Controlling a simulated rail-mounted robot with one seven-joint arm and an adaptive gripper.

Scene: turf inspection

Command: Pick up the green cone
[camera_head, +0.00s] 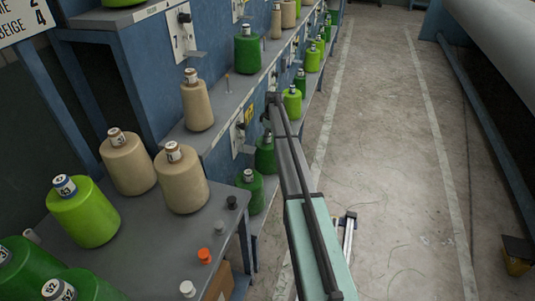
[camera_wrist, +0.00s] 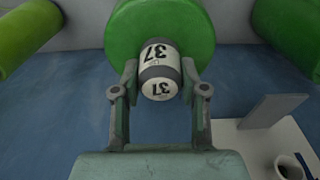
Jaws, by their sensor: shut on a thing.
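A green cone (camera_wrist: 160,25) with a white-and-grey tube end marked 37 fills the top middle of the wrist view. My gripper (camera_wrist: 160,80) has one finger on each side of that tube end and is shut on it. The cone's far end is out of the picture. In the head view my arm reaches along the rack, but my fingers cannot be made out there, and I cannot tell which cone they hold.
Light green (camera_head: 292,103) and dark green (camera_head: 248,50) cones stand on the blue rack's shelves. Beige cones (camera_head: 182,178) and a lime cone (camera_head: 83,212) stand on the near table. An orange cap (camera_head: 204,255) lies there. The floor aisle (camera_head: 385,130) is clear.

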